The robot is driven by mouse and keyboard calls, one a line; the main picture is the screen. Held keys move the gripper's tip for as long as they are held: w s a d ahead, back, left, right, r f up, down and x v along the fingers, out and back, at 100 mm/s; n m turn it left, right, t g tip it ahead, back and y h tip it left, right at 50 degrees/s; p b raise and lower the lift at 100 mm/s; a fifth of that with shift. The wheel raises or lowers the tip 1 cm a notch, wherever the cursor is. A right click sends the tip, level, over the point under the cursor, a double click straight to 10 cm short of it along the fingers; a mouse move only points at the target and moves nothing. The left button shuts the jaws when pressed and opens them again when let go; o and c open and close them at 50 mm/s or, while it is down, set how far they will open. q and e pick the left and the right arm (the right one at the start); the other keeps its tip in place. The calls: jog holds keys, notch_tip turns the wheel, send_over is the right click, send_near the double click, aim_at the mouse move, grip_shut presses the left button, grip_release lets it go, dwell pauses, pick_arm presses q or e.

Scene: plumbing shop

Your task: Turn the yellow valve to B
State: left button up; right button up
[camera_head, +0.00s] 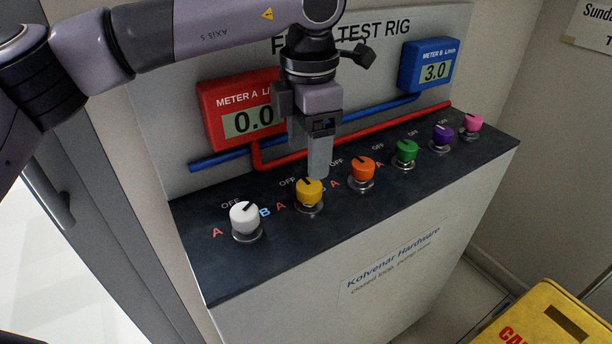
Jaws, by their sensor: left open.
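The yellow valve (309,191) is a round knob on the dark sloping panel, second from the left. The dark mark on its top points roughly up the panel, toward its OFF label. A red A stands to its left; I cannot make out its B. My left gripper (312,165) comes down from above, with its fingers just above and behind the yellow knob. It is open and holds nothing. Whether a finger touches the knob I cannot tell. My right gripper is not in view.
A white knob (244,216) stands left of the yellow one; an orange knob (362,169) stands close on its right, with green, purple and pink ones beyond. Red meter A (226,95) reads 0.0; blue meter B (428,65) reads 3.0. Red and blue pipes run behind.

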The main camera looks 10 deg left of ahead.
aim_at(308, 185)
pick_arm(q)
notch_tip(308, 185, down, 7)
jog(key=shift+r, duration=0.15)
jog(key=c, duration=1.1)
